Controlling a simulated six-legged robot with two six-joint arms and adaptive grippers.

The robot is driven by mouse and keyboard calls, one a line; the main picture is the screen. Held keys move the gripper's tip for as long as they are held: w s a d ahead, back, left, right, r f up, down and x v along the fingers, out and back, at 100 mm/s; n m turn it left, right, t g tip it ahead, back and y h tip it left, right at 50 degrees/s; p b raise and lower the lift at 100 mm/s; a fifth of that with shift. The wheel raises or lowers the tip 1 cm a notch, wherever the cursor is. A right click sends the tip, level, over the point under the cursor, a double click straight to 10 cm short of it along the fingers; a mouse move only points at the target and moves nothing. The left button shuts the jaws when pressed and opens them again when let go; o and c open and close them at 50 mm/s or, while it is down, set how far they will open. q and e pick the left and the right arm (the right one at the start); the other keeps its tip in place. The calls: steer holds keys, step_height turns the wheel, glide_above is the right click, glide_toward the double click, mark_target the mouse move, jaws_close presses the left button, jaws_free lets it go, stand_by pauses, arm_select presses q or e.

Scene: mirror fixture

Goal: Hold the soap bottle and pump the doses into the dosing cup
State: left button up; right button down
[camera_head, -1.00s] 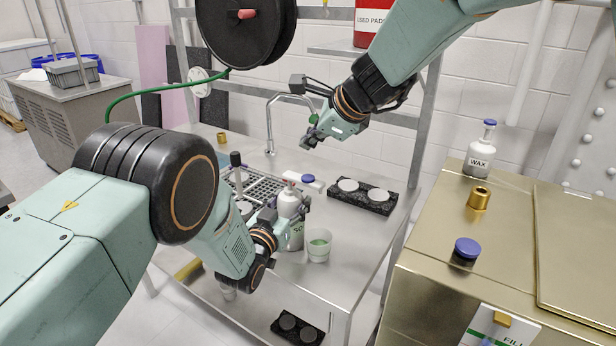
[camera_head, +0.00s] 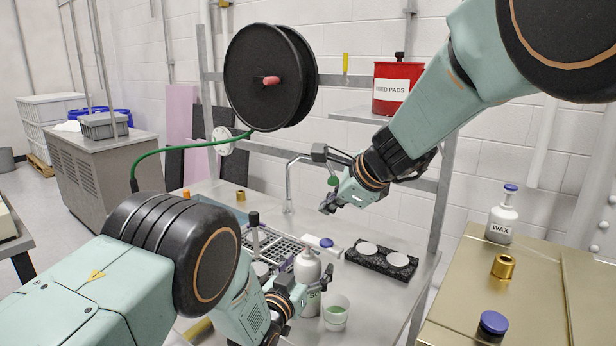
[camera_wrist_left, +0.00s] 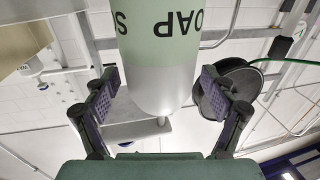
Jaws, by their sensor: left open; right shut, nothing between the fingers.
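The white soap bottle (camera_head: 307,268) stands upright on the steel bench, its label partly hidden by my left gripper. My left gripper (camera_head: 308,286) is open, with its fingers around the bottle's sides. In the left wrist view the bottle (camera_wrist_left: 160,55) appears upside down with SOAP lettering, between the two spread fingers (camera_wrist_left: 160,105); gaps show on both sides. The dosing cup (camera_head: 336,314), clear with a green tint inside, stands just right of the bottle. My right gripper (camera_head: 329,204) is shut and empty, raised above the bench, above and behind the bottle.
A black block with two white pads (camera_head: 382,259) lies behind the cup. A grid rack (camera_head: 270,247) is left of the bottle. A tap (camera_head: 289,185) stands behind. A brassy counter (camera_head: 475,285) with a WAX bottle (camera_head: 502,218) is at right.

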arm_select(q)
steer(key=shift+s, duration=0.1)
steer(key=v, duration=1.2)
steer(key=x, duration=1.2)
stand_by(0.4)
